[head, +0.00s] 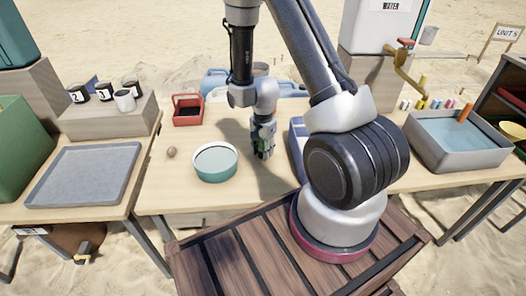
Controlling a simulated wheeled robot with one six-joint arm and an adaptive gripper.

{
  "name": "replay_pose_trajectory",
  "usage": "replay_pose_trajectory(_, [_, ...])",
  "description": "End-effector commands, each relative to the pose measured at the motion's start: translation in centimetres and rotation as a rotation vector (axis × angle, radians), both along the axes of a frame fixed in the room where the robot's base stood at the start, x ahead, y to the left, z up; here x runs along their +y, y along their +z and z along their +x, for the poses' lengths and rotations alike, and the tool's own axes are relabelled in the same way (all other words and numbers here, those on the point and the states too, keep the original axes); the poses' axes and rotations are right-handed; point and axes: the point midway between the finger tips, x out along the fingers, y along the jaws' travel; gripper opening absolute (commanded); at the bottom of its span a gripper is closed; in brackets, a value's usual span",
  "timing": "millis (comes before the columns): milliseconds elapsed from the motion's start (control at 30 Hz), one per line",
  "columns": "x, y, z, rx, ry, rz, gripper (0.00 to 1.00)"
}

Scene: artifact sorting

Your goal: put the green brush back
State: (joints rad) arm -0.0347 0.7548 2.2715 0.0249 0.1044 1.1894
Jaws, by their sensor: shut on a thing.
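My gripper (263,152) points down over the middle of the wooden table, to the right of the teal bowl. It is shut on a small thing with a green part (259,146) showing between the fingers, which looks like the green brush. Most of that thing is hidden by the fingers. I cannot tell whether its lower end touches the table.
A teal bowl (215,176), small brown lump (171,152) and red basket (188,108) stand left of the gripper. A blue container (297,147) is partly hidden by my arm. A grey water basin (458,157) stands right, a grey tray (84,176) left.

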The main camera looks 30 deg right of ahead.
Motion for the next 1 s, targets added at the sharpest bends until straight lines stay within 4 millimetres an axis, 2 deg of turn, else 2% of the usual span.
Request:
replay_pose_trajectory(100, [0.0,-0.9,0.0,-0.001,0.000,0.000,0.12])
replay_pose_trajectory(433, [0.0,-1.2,0.0,0.000,-0.001,0.000,0.12])
replay_pose_trajectory(467, [0.0,-1.2,0.0,0.000,-0.001,0.000,0.35])
replay_pose_trajectory(567, [0.0,-1.2,0.0,-0.001,-0.001,0.000,0.54])
replay_pose_trajectory(867, [0.0,-1.1,0.0,-0.001,-0.001,0.000,0.55])
replay_pose_trajectory(1000, [0.0,-0.2,0.1,-0.004,-0.001,0.001,0.55])
